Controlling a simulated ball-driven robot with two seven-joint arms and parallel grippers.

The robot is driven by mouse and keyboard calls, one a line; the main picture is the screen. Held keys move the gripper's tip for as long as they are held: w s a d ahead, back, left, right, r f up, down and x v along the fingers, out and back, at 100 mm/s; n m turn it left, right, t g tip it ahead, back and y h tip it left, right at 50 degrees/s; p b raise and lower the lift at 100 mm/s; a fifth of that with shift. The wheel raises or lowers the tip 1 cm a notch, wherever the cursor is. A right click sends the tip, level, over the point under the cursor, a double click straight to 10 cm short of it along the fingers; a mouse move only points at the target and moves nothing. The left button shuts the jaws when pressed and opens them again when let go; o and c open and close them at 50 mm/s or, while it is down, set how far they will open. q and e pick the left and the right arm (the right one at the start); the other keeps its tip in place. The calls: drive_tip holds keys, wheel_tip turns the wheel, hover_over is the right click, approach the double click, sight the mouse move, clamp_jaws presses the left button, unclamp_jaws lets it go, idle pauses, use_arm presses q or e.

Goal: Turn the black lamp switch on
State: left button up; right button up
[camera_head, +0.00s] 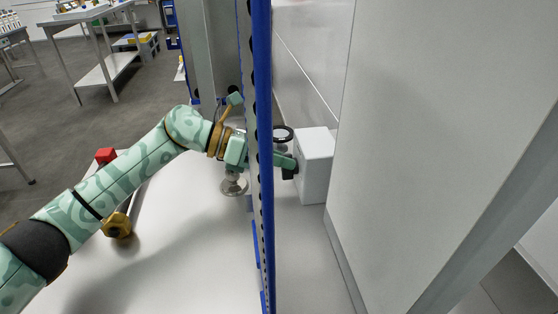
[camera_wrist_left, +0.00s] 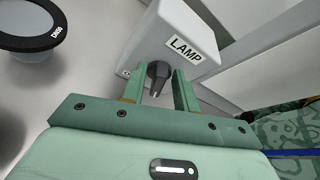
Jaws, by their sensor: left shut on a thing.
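The black lamp switch (camera_wrist_left: 158,72) is a dark knob on the front of a white box (camera_head: 314,165). In the left wrist view the box (camera_wrist_left: 182,22) bears a "LAMP" label. My left gripper (camera_head: 288,163) reaches past a blue upright to the box in the head view. In the left wrist view its two green fingers (camera_wrist_left: 160,88) stand on either side of the knob, shut on it. The knob's turned position is hard to tell. My right gripper is not in view.
The blue perforated upright (camera_head: 263,215) stands close beside my left wrist. A large pale panel (camera_head: 430,120) fills the right side. A red block (camera_head: 105,155) and a brass-coloured part (camera_head: 117,226) are at left.

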use_arm(q)
drive_tip(key=shift+w+f+n, duration=0.15)
drive_tip(key=shift+n, duration=0.25)
drive_tip(key=shift+g+b, duration=0.3)
drive_tip(key=shift+n, duration=0.3)
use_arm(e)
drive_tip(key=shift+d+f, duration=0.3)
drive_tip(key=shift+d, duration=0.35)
